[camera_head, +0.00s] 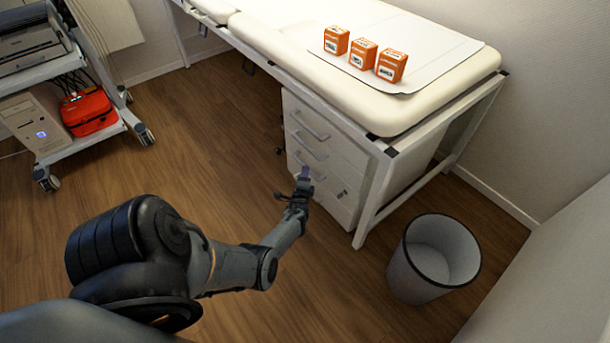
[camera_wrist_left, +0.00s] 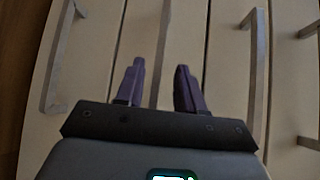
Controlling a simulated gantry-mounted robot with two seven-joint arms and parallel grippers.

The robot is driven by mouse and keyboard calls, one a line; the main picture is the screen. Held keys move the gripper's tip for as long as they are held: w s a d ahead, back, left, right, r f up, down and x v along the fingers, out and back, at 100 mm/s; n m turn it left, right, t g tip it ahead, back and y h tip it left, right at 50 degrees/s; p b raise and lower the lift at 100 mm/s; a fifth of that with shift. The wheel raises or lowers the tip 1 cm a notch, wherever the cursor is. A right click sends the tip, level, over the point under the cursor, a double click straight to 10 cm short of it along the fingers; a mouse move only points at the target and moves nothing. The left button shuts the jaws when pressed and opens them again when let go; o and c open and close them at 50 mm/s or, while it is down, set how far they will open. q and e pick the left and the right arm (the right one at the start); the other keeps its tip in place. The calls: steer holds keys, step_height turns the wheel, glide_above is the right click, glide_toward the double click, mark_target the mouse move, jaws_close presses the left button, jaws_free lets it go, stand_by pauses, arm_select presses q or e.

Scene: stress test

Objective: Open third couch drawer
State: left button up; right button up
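A white drawer unit (camera_head: 325,152) stands under the couch, with several drawers stacked one above another. Two upper bar handles (camera_head: 310,125) show clearly in the head view; my left gripper (camera_head: 303,173) is in front of the third handle and largely hides it. In the left wrist view, my left gripper (camera_wrist_left: 159,82) is open, with its two purple fingers apart. The third drawer's handle (camera_wrist_left: 163,48) runs between the fingers, and I cannot tell whether they touch it. Neighbouring handles (camera_wrist_left: 257,65) lie on both sides. The drawers look shut. My right gripper is not in view.
The couch (camera_head: 270,40) above carries several orange boxes (camera_head: 362,54) on a white sheet. A waste bin (camera_head: 432,262) stands right of the unit, near a couch leg (camera_head: 372,200). A trolley (camera_head: 95,140) stands at the left. The wooden floor before the drawers is clear.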

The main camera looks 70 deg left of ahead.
arm_select(q)
steer(key=b+x, duration=0.1)
steer(key=x, duration=0.2)
steer(key=shift+s, duration=0.1)
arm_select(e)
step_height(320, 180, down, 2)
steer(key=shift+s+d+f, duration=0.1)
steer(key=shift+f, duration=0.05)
arm_select(q)
steer(key=shift+c, duration=0.2)
jaws_close()
